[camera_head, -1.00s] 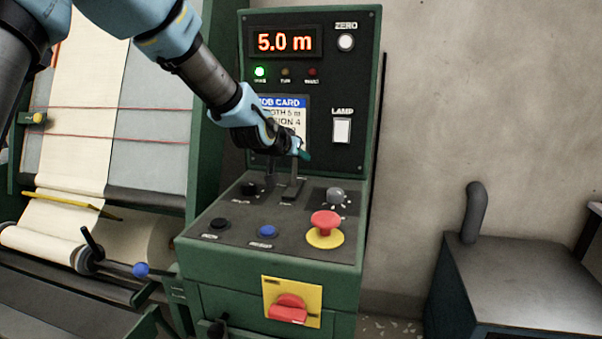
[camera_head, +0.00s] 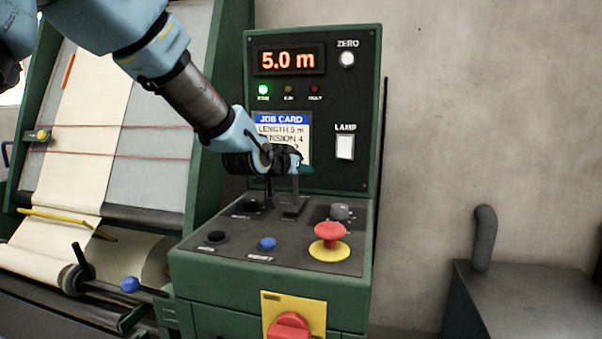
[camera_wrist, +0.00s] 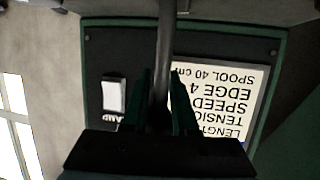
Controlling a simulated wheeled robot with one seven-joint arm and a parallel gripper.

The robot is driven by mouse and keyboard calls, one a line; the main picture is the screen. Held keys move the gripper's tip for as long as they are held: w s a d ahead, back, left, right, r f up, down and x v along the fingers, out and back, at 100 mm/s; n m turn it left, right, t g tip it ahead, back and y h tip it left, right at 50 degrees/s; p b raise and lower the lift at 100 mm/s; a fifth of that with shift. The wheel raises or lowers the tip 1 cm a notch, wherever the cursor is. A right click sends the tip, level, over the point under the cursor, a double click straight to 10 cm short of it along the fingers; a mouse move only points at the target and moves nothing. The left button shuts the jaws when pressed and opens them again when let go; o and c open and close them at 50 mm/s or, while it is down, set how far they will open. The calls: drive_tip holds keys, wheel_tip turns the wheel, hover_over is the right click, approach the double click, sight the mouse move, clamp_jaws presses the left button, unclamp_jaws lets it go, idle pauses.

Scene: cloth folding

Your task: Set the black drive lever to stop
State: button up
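The black drive lever (camera_head: 295,187) rises from a slot on the console's sloped top. My gripper (camera_head: 294,162) is at its upper end, in front of the job card. In the wrist view the lever's dark rod (camera_wrist: 165,40) runs between my two green fingers (camera_wrist: 161,98). The fingers lie close along both sides of the rod and look shut on it, though the contact itself is dark. The lever's top is hidden by the gripper. Labels beside the slot are too small to read.
A second dark lever (camera_head: 269,190) stands just left. The grey knob (camera_head: 340,211), red emergency button (camera_head: 330,232), blue button (camera_head: 267,243) and black button (camera_head: 216,236) are nearby. The panel display (camera_head: 288,60) reads 5.0 m, with a green light lit.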

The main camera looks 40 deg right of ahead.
drive_tip(key=o, duration=0.3)
drive_tip(key=shift+f, duration=0.1)
drive_tip(key=b+v, duration=0.1)
drive_tip(key=v, duration=0.9)
drive_tip(key=shift+s+a, duration=0.25)
drive_tip(key=shift+a, duration=0.1)
